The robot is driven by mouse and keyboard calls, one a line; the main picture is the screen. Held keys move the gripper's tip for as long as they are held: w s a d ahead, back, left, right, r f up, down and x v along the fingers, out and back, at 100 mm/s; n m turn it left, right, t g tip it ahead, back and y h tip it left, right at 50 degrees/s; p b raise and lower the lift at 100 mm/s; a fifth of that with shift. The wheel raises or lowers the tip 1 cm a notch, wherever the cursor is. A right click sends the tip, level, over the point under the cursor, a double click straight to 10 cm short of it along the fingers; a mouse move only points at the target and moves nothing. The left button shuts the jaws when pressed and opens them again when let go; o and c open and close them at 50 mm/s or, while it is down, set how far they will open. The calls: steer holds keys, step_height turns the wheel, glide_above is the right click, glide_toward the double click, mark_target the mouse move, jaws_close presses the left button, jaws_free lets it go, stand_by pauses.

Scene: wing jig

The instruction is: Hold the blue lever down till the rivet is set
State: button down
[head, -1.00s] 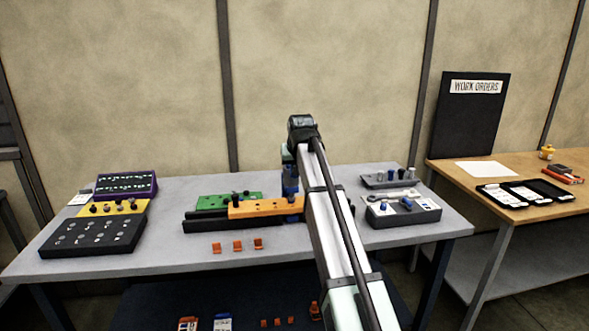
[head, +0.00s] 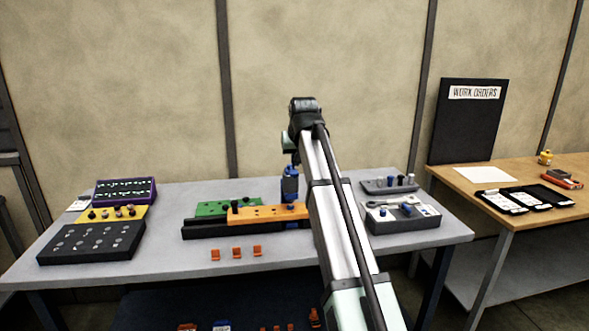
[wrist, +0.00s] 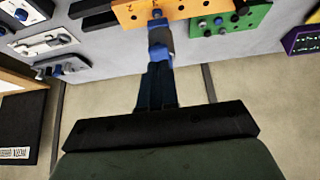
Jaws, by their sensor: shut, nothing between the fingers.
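The orange jig bar (head: 268,212) lies on the grey bench and also shows at the top of the wrist view (wrist: 195,6). A blue upright piece (head: 290,184) stands at its right end, partly covered by my arm. In the wrist view, a blue and grey piece (wrist: 160,38) lies just past my fingertips, with a small blue pin (wrist: 157,13) beyond it on the bar. My gripper (wrist: 158,70) is shut and empty, its dark fingers pointing at that piece. I cannot tell whether they touch the lever. The rivet's state cannot be made out.
A green block (head: 213,208) lies behind the bar. Several orange clips (head: 236,252) lie in front. A grey tray with blue parts (head: 402,216) is on the right. A black panel (head: 92,243) and purple box (head: 125,190) stand left. The front of the bench is mostly clear.

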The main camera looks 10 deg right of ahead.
steer(key=v, duration=0.5)
steer(key=shift+s+r, duration=0.2)
steer(key=shift+s, duration=0.2)
